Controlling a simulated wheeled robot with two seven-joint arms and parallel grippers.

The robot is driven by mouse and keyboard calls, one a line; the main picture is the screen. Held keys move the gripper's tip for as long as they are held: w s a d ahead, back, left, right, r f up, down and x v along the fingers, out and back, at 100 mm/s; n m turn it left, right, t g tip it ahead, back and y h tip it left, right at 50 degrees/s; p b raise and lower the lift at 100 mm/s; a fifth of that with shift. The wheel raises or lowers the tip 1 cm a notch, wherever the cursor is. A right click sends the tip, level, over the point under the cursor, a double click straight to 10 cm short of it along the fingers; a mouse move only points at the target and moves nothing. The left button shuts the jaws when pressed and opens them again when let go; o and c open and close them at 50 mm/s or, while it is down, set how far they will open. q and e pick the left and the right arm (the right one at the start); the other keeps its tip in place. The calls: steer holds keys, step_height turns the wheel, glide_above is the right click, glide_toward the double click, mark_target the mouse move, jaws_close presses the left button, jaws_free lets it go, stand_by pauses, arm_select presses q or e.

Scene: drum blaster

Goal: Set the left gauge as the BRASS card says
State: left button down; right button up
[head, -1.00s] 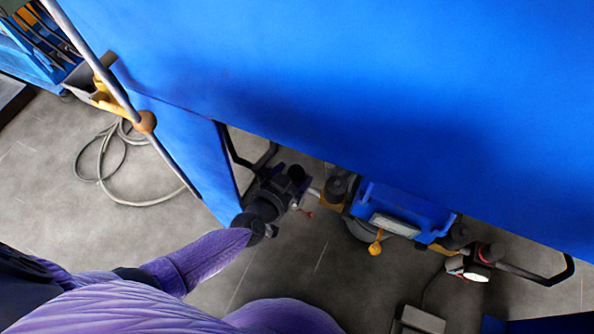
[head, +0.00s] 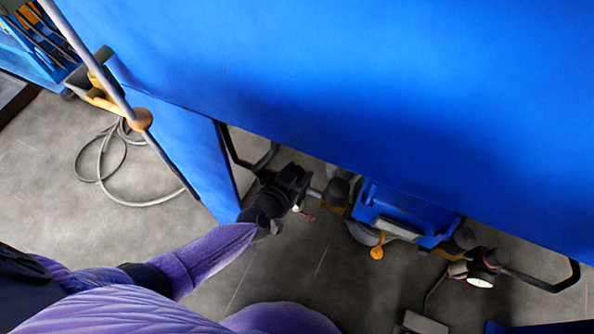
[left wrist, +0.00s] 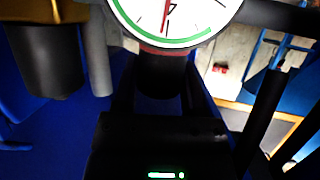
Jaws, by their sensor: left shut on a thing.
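In the left wrist view a round white gauge (left wrist: 185,22) with a green band along its lower rim is cut off by the top edge. Its thin red needle points nearly straight down in the picture; the scale cannot be read in full. Below the dial is a red collar and a dark knob (left wrist: 163,75). My left gripper (head: 299,188) reaches under the blue machine's edge and is shut on this knob, with a finger on each side. The dial's face does not show clearly in the head view. No brass card can be made out. My right gripper is not in view.
The blue machine panel (head: 370,90) fills the top. Right of my left gripper are a blue box with a pale plate (head: 398,228), an orange knob (head: 377,252) and another white gauge (head: 480,282). A hose (head: 88,180) lies coiled on the grey floor.

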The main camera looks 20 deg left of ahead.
arm_select(q)
steer(key=n+y+p, duration=0.2)
steer(key=n+y, duration=0.1)
steer(key=shift+d+r, duration=0.1)
steer(key=shift+n+y, duration=0.8)
steer(key=shift+y, duration=0.3)
steer(key=shift+n+g+y, duration=0.4)
steer(key=shift+n+y, duration=0.2)
steer(key=shift+y, duration=0.1)
steer(key=shift+n+g+y+b, duration=0.35)
steer(key=shift+n+g+y, duration=0.25)
steer(key=shift+n+y, duration=0.45)
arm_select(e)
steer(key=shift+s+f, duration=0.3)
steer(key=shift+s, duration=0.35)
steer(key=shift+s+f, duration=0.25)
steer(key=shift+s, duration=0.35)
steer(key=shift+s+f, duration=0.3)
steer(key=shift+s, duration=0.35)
arm_select(q)
steer(key=shift+c, duration=0.8)
jaws_free()
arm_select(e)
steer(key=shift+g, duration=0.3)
